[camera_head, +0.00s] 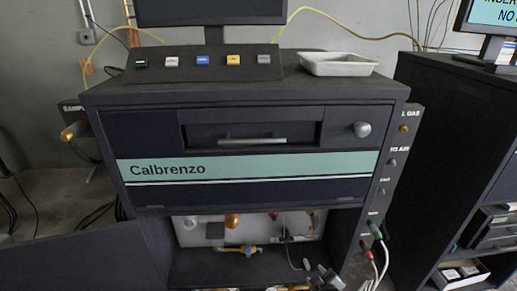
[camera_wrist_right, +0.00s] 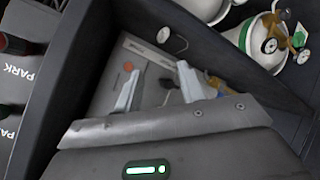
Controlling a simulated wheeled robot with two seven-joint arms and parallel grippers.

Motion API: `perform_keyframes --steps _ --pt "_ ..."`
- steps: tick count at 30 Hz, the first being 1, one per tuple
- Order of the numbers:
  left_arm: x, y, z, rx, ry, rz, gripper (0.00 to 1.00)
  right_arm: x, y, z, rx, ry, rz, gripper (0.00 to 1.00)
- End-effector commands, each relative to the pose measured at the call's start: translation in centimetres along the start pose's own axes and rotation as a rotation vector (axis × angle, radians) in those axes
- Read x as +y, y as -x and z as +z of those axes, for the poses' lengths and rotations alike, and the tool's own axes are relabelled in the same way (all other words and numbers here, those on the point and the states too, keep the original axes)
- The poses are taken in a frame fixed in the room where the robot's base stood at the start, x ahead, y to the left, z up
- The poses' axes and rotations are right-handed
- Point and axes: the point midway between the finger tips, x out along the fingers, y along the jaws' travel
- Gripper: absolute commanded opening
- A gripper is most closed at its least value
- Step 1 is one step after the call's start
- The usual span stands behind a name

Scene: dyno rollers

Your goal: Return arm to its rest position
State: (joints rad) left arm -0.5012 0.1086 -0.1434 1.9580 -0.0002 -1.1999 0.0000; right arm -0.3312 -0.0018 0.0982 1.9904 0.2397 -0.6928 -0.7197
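My right gripper (camera_head: 325,277) shows small at the bottom edge of the head view, in front of the open lower compartment (camera_head: 190,268) of the dark cabinet. In the right wrist view its two pale fingers (camera_wrist_right: 157,80) stand apart with nothing held between them. Behind them is the compartment's grey back panel (camera_wrist_right: 150,70). Most of the right arm is outside the head view. My left gripper and arm are not in view.
The Calbrenzo cabinet (camera_head: 250,183) has a closed drawer (camera_head: 250,130), with a white tray (camera_head: 338,70) on top. Hoses (camera_head: 382,262) hang at its right side. An open dark panel (camera_head: 80,255) lies left. Gas cylinders (camera_wrist_right: 252,45) show in the wrist view.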

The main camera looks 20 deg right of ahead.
Motion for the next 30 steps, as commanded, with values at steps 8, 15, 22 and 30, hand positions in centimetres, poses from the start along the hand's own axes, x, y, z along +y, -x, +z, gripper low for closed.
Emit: perform_keyframes --steps 8,15,22,30 --pt "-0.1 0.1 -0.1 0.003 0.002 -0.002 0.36 -1.6 0.1 0.7 -0.051 -0.14 -0.066 0.4" --pt "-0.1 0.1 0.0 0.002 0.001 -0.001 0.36 -12.1 3.8 5.5 -0.351 -0.344 -0.361 0.4" --pt "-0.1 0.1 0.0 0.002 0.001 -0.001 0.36 -18.4 9.5 11.6 -0.55 -0.251 -0.509 0.4" --pt "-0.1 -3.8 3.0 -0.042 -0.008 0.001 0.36 -20.7 8.7 16.1 -0.594 -0.231 -0.52 0.4"
